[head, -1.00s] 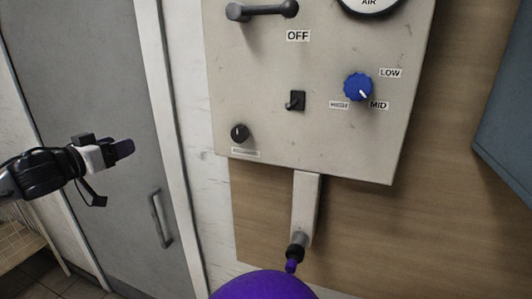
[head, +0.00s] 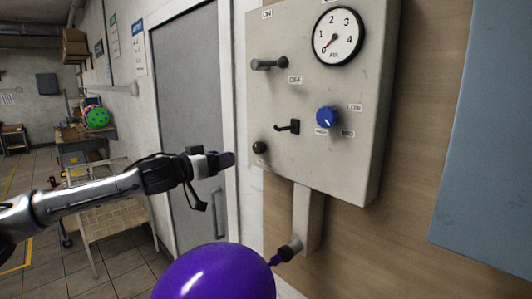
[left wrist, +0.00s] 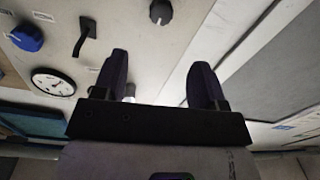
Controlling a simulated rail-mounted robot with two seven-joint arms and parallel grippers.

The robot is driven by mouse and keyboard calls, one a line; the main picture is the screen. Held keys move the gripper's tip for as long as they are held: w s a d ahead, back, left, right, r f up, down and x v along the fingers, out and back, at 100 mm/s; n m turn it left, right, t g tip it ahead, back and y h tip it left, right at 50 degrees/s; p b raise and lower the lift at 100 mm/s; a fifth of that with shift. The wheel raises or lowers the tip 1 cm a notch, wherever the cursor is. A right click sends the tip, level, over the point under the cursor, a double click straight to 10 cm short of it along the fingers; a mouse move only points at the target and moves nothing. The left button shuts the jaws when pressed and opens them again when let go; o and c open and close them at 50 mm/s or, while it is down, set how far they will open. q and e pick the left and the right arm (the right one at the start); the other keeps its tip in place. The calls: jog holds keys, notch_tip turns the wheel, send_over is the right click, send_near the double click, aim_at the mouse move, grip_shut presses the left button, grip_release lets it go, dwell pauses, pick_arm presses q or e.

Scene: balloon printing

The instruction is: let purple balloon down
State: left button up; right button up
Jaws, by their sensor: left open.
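The purple balloon (head: 215,275) is inflated and sits at the bottom of the head view, partly cut off by the frame. Its neck (head: 275,260) is on the dark nozzle (head: 291,246) under the grey control panel (head: 340,165). My left gripper (head: 228,159) is empty, left of the panel and above the balloon, apart from both. In the left wrist view its two fingers (left wrist: 160,80) stand apart with nothing between them. The balloon is not in the left wrist view. My right gripper is not in view.
The panel carries a lever (head: 268,64), a black switch (head: 288,126), a blue knob (head: 327,117), a small black knob (head: 260,148) and a gauge (head: 338,36). A grey door (head: 190,90) is behind my left arm. A green ball (head: 97,118) lies far left.

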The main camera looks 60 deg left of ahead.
aim_at(256, 149)
pick_arm(q)
jog(key=w+p, duration=0.2)
jog(key=w, duration=0.1)
jog(key=w+a+p, duration=0.1)
jog(key=w+p, duration=0.2)
jog(key=w, duration=0.1)
jog(key=w+a+p, duration=0.1)
jog(key=w+p, duration=0.1)
jog(key=w, duration=0.2)
jog(key=shift+a+r+p, duration=0.15)
jog(key=shift+r+p, duration=0.15)
jog(key=shift+w+a+f+p, duration=0.15)
jog(key=shift+w+p, duration=0.2)
jog(key=shift+w, duration=0.25)
jog(key=shift+w+a+f+p, duration=0.1)
jog(key=shift+w+p, duration=0.25)
jog(key=shift+w, duration=0.2)
jog(key=shift+c, duration=0.4)
jog(key=c, duration=0.8)
jog(key=shift+c, duration=0.2)
